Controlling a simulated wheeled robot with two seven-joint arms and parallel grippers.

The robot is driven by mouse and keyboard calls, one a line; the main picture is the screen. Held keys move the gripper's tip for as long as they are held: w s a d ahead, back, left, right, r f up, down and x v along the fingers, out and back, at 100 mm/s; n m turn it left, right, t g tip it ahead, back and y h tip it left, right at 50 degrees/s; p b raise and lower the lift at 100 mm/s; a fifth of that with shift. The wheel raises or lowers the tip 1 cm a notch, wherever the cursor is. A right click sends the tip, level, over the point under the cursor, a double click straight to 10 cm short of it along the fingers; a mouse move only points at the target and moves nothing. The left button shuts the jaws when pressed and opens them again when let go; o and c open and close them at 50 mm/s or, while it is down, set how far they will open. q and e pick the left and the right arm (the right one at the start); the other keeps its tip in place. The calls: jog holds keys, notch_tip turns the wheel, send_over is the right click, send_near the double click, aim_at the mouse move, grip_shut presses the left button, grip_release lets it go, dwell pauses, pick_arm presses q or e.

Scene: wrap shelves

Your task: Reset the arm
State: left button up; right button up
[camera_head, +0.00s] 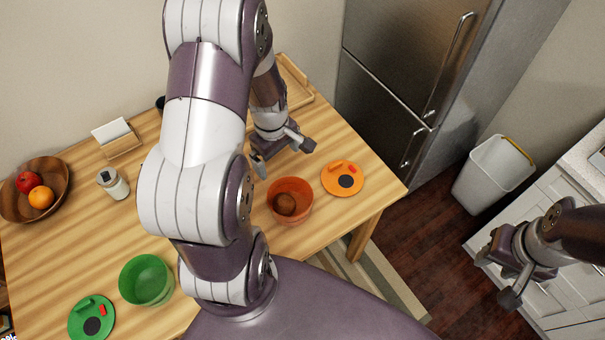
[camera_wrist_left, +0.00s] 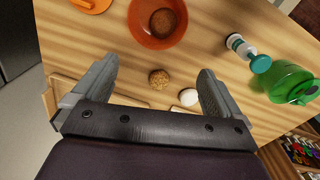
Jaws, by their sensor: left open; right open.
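My left gripper (camera_head: 283,152) hangs open over the far right part of the wooden table, just behind the orange bowl (camera_head: 290,201). A brown round item (camera_head: 285,204) lies in that bowl. In the left wrist view the left gripper (camera_wrist_left: 158,73) has its fingers wide apart with nothing held. Below the fingers are a brown round item (camera_wrist_left: 158,79) and a white round item (camera_wrist_left: 188,97); whether the fingers are near them in height I cannot tell. My right gripper (camera_head: 496,278) is open and empty, away from the table at the right, in front of white cabinets.
The table (camera_head: 60,240) also bears an orange lid (camera_head: 343,178), a green bowl (camera_head: 146,280), a green lid (camera_head: 92,318), a jar (camera_head: 112,183) and a fruit bowl (camera_head: 58,180). A fridge (camera_head: 395,80) and bin (camera_head: 490,175) stand right. My left arm hides the table's middle.

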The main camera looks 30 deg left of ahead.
pick_arm(q)
jog(key=s+d+r+m, duration=0.2)
jog(key=d+r+m, duration=0.1)
jog(key=d+m, duration=0.2)
jog(key=s+d+r+m+b, duration=0.1)
jog(key=s+d+r+m, duration=0.2)
jog(key=d+m, duration=0.3)
jog(key=r+m, duration=0.1)
jog(key=m, duration=0.3)
jog(key=shift+d+r+t, duration=0.2)
jog(key=shift+r+t, duration=0.1)
jog(key=shift+t, duration=0.1)
jog(key=shift+s+d, duration=0.1)
jog(key=shift+d, duration=0.05)
